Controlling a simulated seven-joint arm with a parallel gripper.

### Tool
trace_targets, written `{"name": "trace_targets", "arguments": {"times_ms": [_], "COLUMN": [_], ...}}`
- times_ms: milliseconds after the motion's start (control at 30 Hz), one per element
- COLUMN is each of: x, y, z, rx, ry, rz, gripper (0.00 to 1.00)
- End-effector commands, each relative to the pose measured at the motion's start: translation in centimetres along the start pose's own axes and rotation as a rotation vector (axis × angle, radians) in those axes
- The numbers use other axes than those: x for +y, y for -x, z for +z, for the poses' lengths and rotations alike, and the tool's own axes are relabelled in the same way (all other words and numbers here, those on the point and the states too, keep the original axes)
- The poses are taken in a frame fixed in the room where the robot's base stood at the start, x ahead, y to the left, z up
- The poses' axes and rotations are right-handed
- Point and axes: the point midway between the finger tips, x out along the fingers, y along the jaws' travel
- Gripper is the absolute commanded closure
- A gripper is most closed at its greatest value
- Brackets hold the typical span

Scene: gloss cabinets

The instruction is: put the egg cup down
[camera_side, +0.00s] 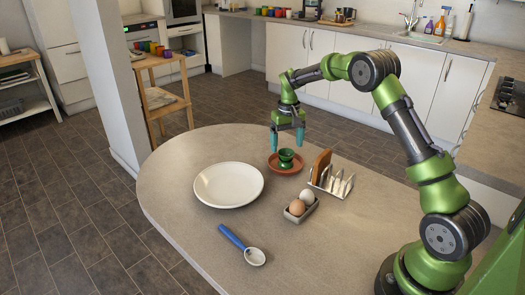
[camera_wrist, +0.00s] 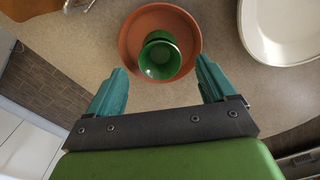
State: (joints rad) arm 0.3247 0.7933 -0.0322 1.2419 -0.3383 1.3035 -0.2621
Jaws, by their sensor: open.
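The green egg cup (camera_side: 286,157) stands upright on a round terracotta saucer (camera_side: 273,167) on the table. In the wrist view the egg cup (camera_wrist: 160,57) sits inside the rim of the saucer (camera_wrist: 128,42), its bowl empty. My gripper (camera_side: 287,144) is above the saucer and a little behind the egg cup. In the wrist view my gripper (camera_wrist: 163,80) has its two teal fingers wide apart, with nothing between their tips. The egg cup is just beyond the fingertips and apart from them.
A white plate (camera_side: 228,185) lies left of the saucer. A toast rack (camera_side: 338,186) with toast (camera_side: 319,165) stands to the right. A small tray (camera_side: 299,215) with two eggs and a blue-handled scoop (camera_side: 232,238) lie in front. The table's left front area is clear.

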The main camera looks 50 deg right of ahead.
Motion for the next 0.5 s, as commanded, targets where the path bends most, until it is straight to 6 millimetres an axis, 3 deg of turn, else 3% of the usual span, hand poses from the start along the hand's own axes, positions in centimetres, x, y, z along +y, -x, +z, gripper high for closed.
{"name": "trace_targets", "arguments": {"times_ms": [200,500], "x": [0.0,-0.4], "y": [4.7,8.1], "z": [0.0,0.5], "rx": [0.004,0.013], "ry": [-0.001,0.005], "rz": [0.001,-0.006], "gripper": [0.16,0.16]}}
